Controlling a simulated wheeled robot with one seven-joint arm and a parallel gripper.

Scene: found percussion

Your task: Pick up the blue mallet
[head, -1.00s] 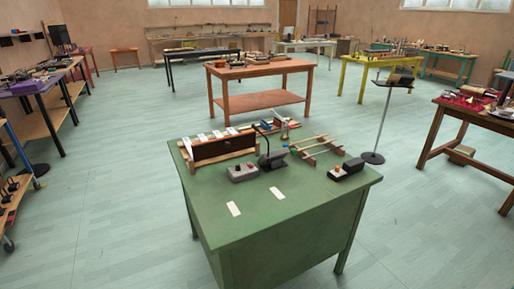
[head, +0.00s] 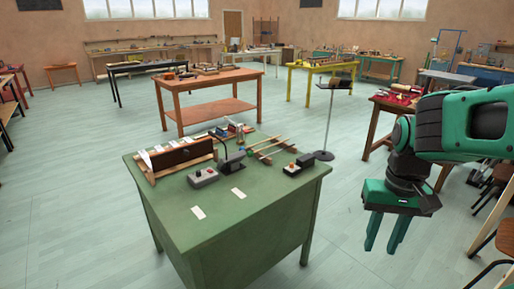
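The green table (head: 255,215) stands in front of me. On its right half, a wooden rack (head: 284,153) holds thin sticks that look like mallets. A small bluish spot at the near left end of the rack may be the blue mallet's head, but it is too small to be sure. My gripper (head: 384,246) hangs at the right, pointing down, with its two green fingers apart and nothing between them. It appears to the right of the table, away from the rack.
A thin stand (head: 328,115) rises behind the table. The table's front is mostly bare.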

